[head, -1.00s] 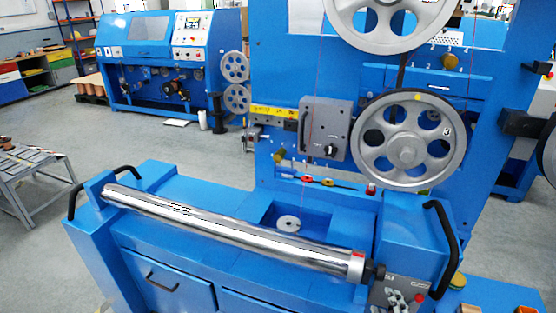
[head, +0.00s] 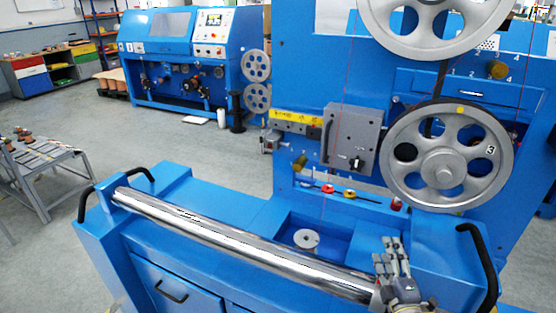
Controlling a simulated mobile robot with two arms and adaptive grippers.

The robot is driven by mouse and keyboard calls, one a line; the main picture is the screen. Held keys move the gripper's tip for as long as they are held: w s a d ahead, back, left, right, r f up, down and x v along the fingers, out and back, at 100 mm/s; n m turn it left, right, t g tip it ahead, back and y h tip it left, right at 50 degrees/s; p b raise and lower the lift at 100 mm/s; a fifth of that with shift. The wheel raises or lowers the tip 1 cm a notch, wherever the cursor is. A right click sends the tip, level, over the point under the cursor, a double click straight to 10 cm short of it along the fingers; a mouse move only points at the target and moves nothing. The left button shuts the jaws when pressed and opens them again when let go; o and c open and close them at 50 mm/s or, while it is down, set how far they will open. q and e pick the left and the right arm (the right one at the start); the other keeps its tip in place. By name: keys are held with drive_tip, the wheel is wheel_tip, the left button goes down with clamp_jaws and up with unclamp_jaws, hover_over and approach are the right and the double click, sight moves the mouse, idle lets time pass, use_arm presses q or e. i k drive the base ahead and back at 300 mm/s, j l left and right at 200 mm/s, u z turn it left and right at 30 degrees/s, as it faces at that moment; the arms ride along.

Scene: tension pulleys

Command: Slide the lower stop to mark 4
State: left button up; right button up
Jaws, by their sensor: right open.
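An olive-brass stop knob (head: 299,163) sits at the left on the blue machine's front, below the yellow strip, beside small printed marks too small to read surely. A second olive-brass knob (head: 497,69) sits higher at the right, by marks 2, 3 and 4. I cannot tell for certain which is the lower stop, though the left one is lower in the picture. My right gripper (head: 396,256) is at the lower right, near the roller's right end, fingers upward, open and empty. It is well apart from both knobs. My left gripper is not in view.
A shiny roller (head: 245,241) lies across the front. Large grey pulleys (head: 446,156) stand at the right. A grey box (head: 352,137) with a dial sits by the left knob. Black handle bars (head: 482,255) rise at the bench ends.

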sight(299, 164)
drive_tip(key=i+l+u, duration=0.65)
drive_tip(key=i, duration=0.2)
